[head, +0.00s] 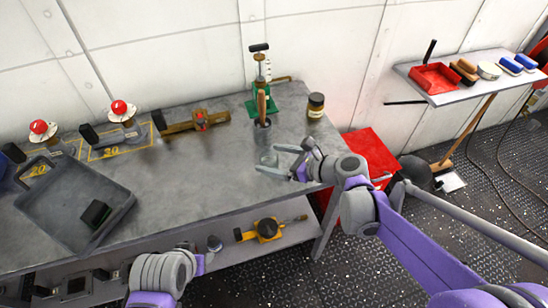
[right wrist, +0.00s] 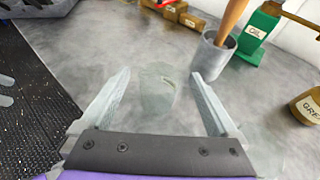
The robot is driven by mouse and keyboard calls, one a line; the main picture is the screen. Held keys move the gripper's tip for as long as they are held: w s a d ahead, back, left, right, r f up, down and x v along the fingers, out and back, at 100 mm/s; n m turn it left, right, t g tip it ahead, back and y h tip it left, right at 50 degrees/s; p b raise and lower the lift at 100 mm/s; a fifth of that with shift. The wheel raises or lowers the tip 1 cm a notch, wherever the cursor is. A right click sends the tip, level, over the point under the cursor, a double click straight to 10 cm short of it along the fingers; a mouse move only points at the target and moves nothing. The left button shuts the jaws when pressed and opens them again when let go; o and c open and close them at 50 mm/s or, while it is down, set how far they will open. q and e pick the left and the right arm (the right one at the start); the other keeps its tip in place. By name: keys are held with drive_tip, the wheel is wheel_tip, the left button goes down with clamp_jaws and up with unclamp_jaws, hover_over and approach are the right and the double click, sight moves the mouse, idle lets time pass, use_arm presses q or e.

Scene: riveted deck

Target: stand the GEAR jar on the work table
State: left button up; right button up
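A clear, see-through jar (head: 269,159) stands on the grey work table (head: 205,175) near its right end. It also shows in the right wrist view (right wrist: 157,92); I cannot read a label on it. My right gripper (head: 267,158) is open, with its two fingers on either side of the clear jar. In the right wrist view gaps show between the jar and both fingers (right wrist: 161,78). A brown jar with a dark lid (head: 316,105) stands at the back right; its label begins "GRE" in the right wrist view (right wrist: 308,106).
A mortar with a wooden pestle (head: 262,122) and a green-based device (head: 260,103) stand behind the clear jar. A grey tray (head: 60,232) lies at the left. A brown tool (head: 197,121) lies at the back. The table's middle is clear. A red box (head: 368,150) stands right.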

drive_tip(key=shift+r, duration=0.25)
drive_tip(key=v, duration=1.2)
drive_tip(key=s+d+f+n+g+h, duration=0.1)
drive_tip(key=s+d+f+n+h, duration=0.3)
drive_tip(key=s+n, duration=0.4)
drive_tip(key=s+d+f+n+g+h, duration=0.1)
drive_tip(key=s+d+f+n+h, duration=0.2)
drive_tip(key=s+f+n+h, duration=0.4)
drive_tip(key=shift+s+d+f+n+p, duration=0.4)
drive_tip(key=shift+s+n, duration=0.85)
drive_tip(key=shift+n, duration=3.55)
